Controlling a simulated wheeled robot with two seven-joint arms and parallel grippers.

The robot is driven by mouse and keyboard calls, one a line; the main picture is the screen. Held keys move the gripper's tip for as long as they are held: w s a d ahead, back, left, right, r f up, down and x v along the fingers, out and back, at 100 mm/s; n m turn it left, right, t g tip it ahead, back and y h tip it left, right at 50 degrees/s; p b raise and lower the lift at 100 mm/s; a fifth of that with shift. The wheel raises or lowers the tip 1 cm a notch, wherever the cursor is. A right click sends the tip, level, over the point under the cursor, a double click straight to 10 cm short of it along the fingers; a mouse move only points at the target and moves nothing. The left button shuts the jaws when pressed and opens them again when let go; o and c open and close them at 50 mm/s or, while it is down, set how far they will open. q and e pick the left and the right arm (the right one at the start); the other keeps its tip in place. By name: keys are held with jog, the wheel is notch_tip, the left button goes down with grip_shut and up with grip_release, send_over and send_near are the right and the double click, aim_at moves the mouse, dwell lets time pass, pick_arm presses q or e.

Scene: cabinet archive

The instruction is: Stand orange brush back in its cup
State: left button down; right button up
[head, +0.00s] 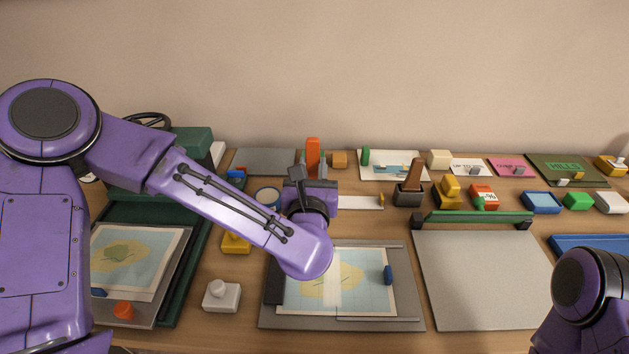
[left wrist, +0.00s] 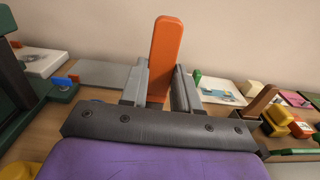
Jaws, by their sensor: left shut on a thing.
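The orange brush (head: 312,152) stands upright between the fingers of my left gripper (head: 312,170), at the back middle of the desk. In the left wrist view the orange brush (left wrist: 166,50) rises between the two grey fingers of my left gripper (left wrist: 160,88), which is shut on it. Its lower end is hidden behind the gripper, so I cannot tell whether it touches anything. A dark cup (head: 407,196) to the right has a brown-handled brush (head: 415,172) leaning in it. My right gripper is out of view.
A round blue-rimmed item (head: 267,195) sits just left of my gripper, and a small orange-brown block (head: 339,159) just right. A map board (head: 412,325) lies in front. A grey board with a green bar (head: 475,217) is at right. Stamps and trays crowd the back right.

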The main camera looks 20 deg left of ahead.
aim_at(313, 176)
pick_arm(q)
jog(key=w+f, duration=0.2)
jog(key=f, duration=0.1)
jog(key=w+a+f+p, duration=0.1)
jog(key=f, duration=0.1)
jog(key=shift+w, duration=0.35)
jog(key=f, duration=0.1)
jog(key=f+p, duration=0.1)
jog(key=f, duration=0.1)
jog(key=shift+w+a+f, duration=0.1)
jog(key=shift+w+f, duration=0.1)
jog(key=shift+w, duration=0.05)
jog(key=shift+f, duration=0.1)
jog(key=shift+f, duration=0.2)
jog(key=c, duration=0.8)
grip_release()
jog(key=shift+r, duration=0.25)
jog(key=b+v, duration=0.3)
jog(key=v, duration=0.8)
jog(key=shift+s+f+b, duration=0.1)
jog(key=shift+s+b, duration=0.1)
jog(key=shift+b, duration=0.15)
jog(key=shift+s, duration=0.35)
